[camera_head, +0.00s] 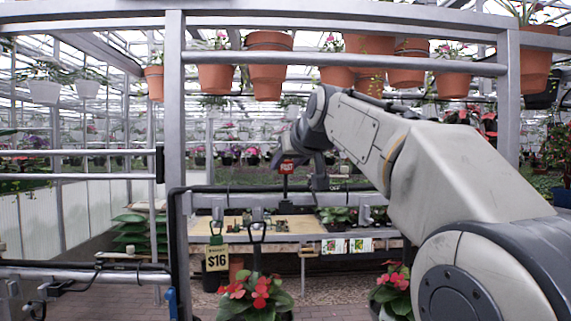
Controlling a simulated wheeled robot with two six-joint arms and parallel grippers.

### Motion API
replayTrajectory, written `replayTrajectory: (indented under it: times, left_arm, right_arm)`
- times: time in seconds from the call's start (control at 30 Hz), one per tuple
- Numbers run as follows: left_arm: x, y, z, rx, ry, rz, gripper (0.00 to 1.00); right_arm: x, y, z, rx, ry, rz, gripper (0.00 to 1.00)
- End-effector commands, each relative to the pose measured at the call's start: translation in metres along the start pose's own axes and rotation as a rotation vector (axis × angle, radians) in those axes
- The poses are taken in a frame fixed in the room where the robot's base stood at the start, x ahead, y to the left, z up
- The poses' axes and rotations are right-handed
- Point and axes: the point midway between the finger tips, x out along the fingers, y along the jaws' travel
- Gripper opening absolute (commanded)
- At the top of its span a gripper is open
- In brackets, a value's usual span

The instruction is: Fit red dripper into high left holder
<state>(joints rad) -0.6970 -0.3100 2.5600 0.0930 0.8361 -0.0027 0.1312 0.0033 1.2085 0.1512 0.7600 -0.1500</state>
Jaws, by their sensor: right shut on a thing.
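The red dripper (287,167) is a small red piece with pale lettering and a thin dark stem below it. My right gripper (292,160) is shut on it and holds it near the middle of the view, just above a dark horizontal pipe (235,189). The gripper points down and its fingers are small and dark here. Grey fittings (217,209) sit below the pipe at the left, with another (257,213) beside it. I cannot tell which is the high left holder. My left gripper is not in view.
A metal frame post (174,130) and an upper rail (350,62) stand close, with terracotta pots (268,75) hanging above. A bench (200,229) lies behind the pipe.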

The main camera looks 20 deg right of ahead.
Motion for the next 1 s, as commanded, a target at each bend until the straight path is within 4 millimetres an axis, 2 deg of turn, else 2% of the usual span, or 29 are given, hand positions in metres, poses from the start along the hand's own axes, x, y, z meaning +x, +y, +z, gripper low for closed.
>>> replayTrajectory:
  times: [0.43, 1.0]
  left_arm:
    - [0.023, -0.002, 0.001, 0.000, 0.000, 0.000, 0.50]
    - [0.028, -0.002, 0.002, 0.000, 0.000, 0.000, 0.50]
  right_arm:
    - [0.009, 0.000, 0.023, 0.000, 0.001, 0.000, 0.10]
    - [0.011, 0.000, 0.028, 0.000, 0.000, 0.000, 0.10]
